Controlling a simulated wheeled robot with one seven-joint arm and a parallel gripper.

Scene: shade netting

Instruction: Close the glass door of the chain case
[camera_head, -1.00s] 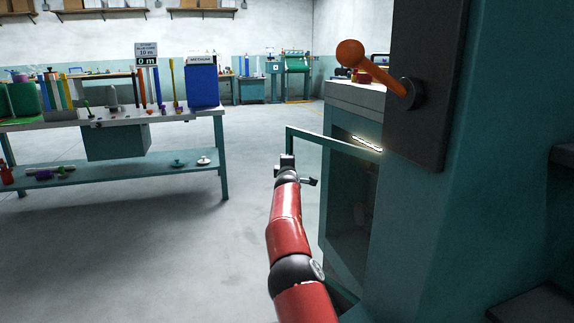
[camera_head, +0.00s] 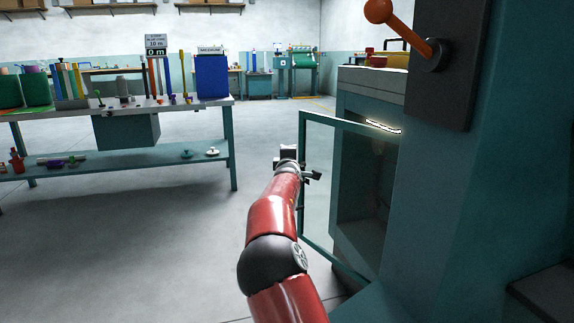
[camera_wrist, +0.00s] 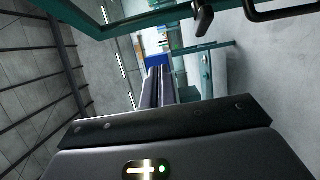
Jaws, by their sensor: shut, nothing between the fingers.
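The glass door (camera_head: 345,124) has a teal frame and stands open, swung out from the chain case (camera_head: 352,246) on the right. The case's inside is dark, with a bright strip near its top. My gripper (camera_head: 287,157) is at the left of the door's free edge, close to a small dark handle (camera_head: 312,176). Its fingers are shut and empty. In the wrist view the shut fingers (camera_wrist: 158,88) point away from the camera, and the teal door frame (camera_wrist: 150,18) and dark handle (camera_wrist: 203,18) cross the top. I cannot tell whether the gripper touches the door.
A dark panel with an orange-knobbed lever (camera_head: 408,30) stands above and right of the door. A workbench (camera_head: 190,104) with tools and a blue box is at the left. The grey floor (camera_head: 150,235) between bench and case is clear.

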